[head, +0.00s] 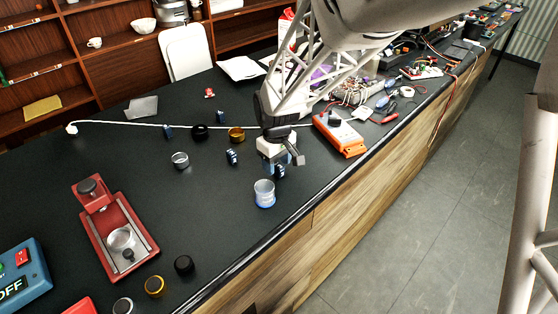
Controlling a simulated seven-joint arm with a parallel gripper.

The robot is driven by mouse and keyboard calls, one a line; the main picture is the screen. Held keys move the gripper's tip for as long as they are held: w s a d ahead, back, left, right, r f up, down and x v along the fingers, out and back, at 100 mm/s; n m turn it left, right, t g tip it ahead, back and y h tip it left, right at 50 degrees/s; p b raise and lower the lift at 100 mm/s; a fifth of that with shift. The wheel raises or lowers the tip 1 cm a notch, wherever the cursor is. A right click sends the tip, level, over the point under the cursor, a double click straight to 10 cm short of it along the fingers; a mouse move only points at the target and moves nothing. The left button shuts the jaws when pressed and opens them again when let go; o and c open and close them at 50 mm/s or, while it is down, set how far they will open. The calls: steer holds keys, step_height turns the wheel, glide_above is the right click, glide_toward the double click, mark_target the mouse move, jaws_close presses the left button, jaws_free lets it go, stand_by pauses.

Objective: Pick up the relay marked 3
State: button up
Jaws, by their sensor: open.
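Several small dark blue relays stand on the black worktop. One relay (280,171) is right at my gripper (283,160), just below its fingers in the picture. Another relay (232,157) stands to the left of the gripper. Two more stand farther back, one relay (168,131) by the white cord and one relay (221,117) behind it. The numbers on them are too small to read, so I cannot tell which is marked 3. My gripper points down and is open. I cannot tell whether the nearest relay lies between its fingers.
A clear, blue-based cup (264,193) stands close in front of the gripper. An orange multimeter (340,134) is to the right, near the worktop's edge. Dark and amber rings (236,134) lie behind left.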

mark_target(276, 164)
jaws_close()
stand_by(0.3)
steer(key=shift+r, duration=0.7)
step_height(276, 164, up, 2)
steer(key=shift+r, duration=0.1)
steer(key=s+d, duration=0.2)
steer(key=s, duration=0.5)
steer(key=s+d+r, duration=0.1)
steer(key=s+d, duration=0.2)
steer(key=s, duration=0.5)
steer(key=shift+r, duration=0.2)
